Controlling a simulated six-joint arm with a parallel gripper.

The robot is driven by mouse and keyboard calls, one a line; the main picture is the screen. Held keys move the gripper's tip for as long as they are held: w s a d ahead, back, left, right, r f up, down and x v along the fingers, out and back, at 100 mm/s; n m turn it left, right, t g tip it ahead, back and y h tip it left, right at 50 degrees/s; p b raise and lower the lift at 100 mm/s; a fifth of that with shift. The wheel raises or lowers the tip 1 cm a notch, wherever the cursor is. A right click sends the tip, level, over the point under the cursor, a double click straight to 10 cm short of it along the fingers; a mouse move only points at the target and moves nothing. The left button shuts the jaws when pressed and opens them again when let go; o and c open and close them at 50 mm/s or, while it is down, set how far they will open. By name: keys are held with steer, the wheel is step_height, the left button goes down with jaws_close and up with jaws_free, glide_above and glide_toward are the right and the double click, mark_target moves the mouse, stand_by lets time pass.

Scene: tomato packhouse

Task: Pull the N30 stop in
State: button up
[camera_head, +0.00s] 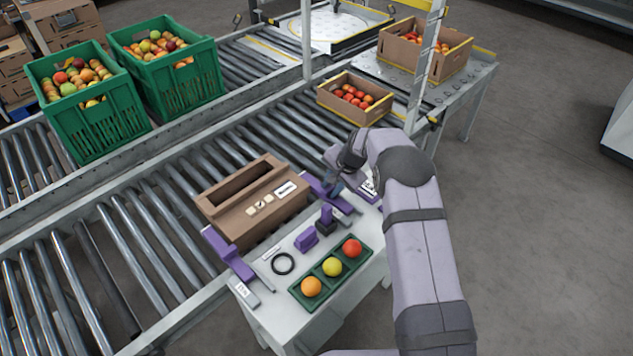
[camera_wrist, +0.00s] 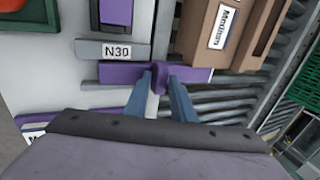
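The N30 label (camera_wrist: 117,51) is on a grey plate beside a purple stop bar (camera_wrist: 125,73) in the wrist view. The bar has an upright purple knob (camera_wrist: 159,80) and reaches out over the rollers. My gripper (camera_wrist: 160,88) has its two blue fingers on either side of this knob, with their tips close to it. Whether both fingers press on the knob cannot be told. In the head view my gripper (camera_head: 335,185) is at the purple stop (camera_head: 312,184) by the right end of a brown carton, and my arm hides part of the area.
The brown carton (camera_head: 225,215) sits on the rollers beside the stop. Another purple stop (camera_head: 228,252) is at its left end. The white bench (camera_head: 275,305) holds a green tray (camera_head: 303,291) of three fruits, a black ring (camera_head: 274,265) and small purple parts (camera_head: 306,239).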

steer(key=shift+s+d+r+p, duration=0.3)
steer(key=shift+s+r+p, duration=0.1)
steer(key=shift+r+p, duration=0.25)
steer(key=shift+s+d+r+p, duration=0.3)
steer(key=shift+s+r+p, duration=0.1)
steer(key=shift+p, duration=0.3)
steer(key=shift+w, duration=0.1)
step_height(320, 180, up, 7)
steer(key=p, duration=0.5)
steer(key=s+d+r+n+g+h+p, duration=0.1)
steer(key=s+d+r+n+p, duration=0.15)
steer(key=s+r, duration=0.5)
steer(key=s+d+r+n+g+p, duration=0.1)
steer(key=s+d+r+n, duration=0.15)
steer(key=s+r, duration=0.5)
steer(key=s+d+r+n+h+p, duration=0.1)
steer(key=s+d+n, duration=0.1)
steer(key=s, duration=0.8)
steer(key=s+d+r+n+g+p, duration=0.1)
steer(key=s+d+n, duration=0.1)
steer(key=s, duration=0.9)
steer(key=shift+s+d+r+h+p, duration=0.2)
steer(key=shift+s+r+h+p, duration=0.1)
steer(key=shift+h+p, duration=0.1)
